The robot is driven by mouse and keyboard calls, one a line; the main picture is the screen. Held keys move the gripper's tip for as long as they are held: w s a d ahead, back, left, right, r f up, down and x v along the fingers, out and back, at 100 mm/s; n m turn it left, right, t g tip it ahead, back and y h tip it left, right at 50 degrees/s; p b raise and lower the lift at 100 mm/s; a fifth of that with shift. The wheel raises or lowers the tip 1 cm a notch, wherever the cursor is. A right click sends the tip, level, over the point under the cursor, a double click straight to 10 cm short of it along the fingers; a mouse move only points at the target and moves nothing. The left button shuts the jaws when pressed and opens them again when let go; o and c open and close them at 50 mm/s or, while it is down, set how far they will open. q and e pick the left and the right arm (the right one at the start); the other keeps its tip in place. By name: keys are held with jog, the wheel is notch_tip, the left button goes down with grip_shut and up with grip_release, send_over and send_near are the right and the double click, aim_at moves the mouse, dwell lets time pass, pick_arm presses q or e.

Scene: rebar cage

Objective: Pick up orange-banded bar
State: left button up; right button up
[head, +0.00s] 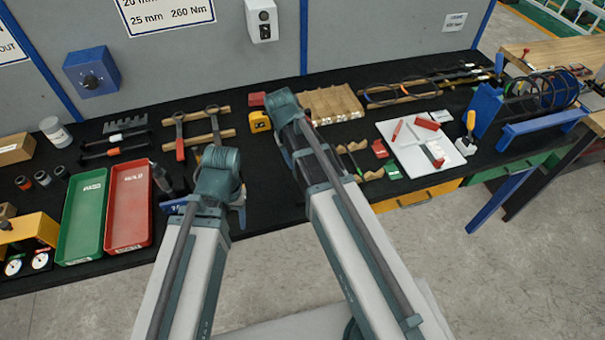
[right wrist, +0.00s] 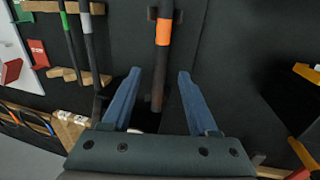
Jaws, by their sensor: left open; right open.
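The orange-banded bar (right wrist: 163,38) is a dark bar with a bright orange band, running up and down in the right wrist view. Its lower end lies between the two blue fingers of my right gripper (right wrist: 160,80), which is open; I cannot tell how far above the bar the fingers are. In the head view my right arm hides this bar and the right fingers. My left gripper (head: 205,208) is open over the front of the bench, mostly covered by its own wrist, with nothing seen in it.
Wooden supports (right wrist: 75,75) holding other bars stand left of the bar in the right wrist view. A white board (head: 422,148) with red items lies to the right in the head view. Green (head: 84,215) and red (head: 128,205) trays lie at left. A yellow tape measure (head: 260,121) sits behind.

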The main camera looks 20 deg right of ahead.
pick_arm(q)
notch_tip(320, 180, down, 3)
jog(key=shift+r+b, duration=0.15)
jog(key=shift+b, duration=0.7)
pick_arm(e)
jog(key=f, duration=0.2)
jog(key=shift+d+f, duration=0.3)
jog(key=shift+f, duration=0.05)
pick_arm(q)
jog(key=shift+r, duration=0.1)
pick_arm(e)
jog(key=shift+r, duration=0.1)
grip_shut()
